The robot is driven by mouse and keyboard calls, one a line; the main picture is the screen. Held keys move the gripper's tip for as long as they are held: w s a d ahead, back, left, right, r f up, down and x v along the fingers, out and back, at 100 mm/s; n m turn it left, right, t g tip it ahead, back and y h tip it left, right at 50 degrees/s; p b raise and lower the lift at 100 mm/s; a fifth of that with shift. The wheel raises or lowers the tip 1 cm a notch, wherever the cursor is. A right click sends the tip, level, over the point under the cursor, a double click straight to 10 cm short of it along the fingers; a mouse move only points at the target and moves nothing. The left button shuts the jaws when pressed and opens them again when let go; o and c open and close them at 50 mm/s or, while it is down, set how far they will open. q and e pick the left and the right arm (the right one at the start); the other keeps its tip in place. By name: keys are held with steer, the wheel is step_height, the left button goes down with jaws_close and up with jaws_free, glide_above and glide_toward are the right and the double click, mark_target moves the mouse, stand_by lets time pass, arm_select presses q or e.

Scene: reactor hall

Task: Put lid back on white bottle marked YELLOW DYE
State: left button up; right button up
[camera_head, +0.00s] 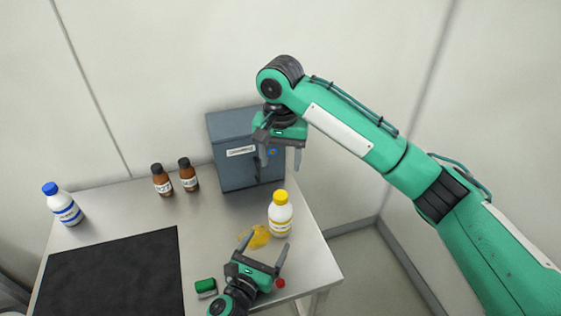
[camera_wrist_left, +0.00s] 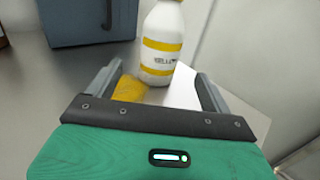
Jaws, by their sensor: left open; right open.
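The white bottle (camera_head: 281,221) with yellow bands stands upright near the table's right edge. A yellow lid (camera_head: 280,196) shows on its top; whether it is tight I cannot tell. In the left wrist view the bottle (camera_wrist_left: 162,45) stands beyond my fingers, its label partly readable as YELLOW and its top out of frame. My left gripper (camera_head: 265,247) is open and empty, low in front of the bottle; its fingers (camera_wrist_left: 159,70) point towards the bottle. My right gripper (camera_head: 280,157) is open and empty, above and behind the bottle, in front of the grey box.
A yellow patch (camera_head: 260,236) lies beside the bottle. A grey box (camera_head: 236,168), two brown bottles (camera_head: 162,181) and a blue-capped bottle (camera_head: 67,209) stand farther back. A black mat (camera_head: 110,275) covers the left front. A green object (camera_head: 206,287) and small red object (camera_head: 280,283) lie near my left gripper.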

arm_select(q)
steer(key=shift+v, duration=1.85)
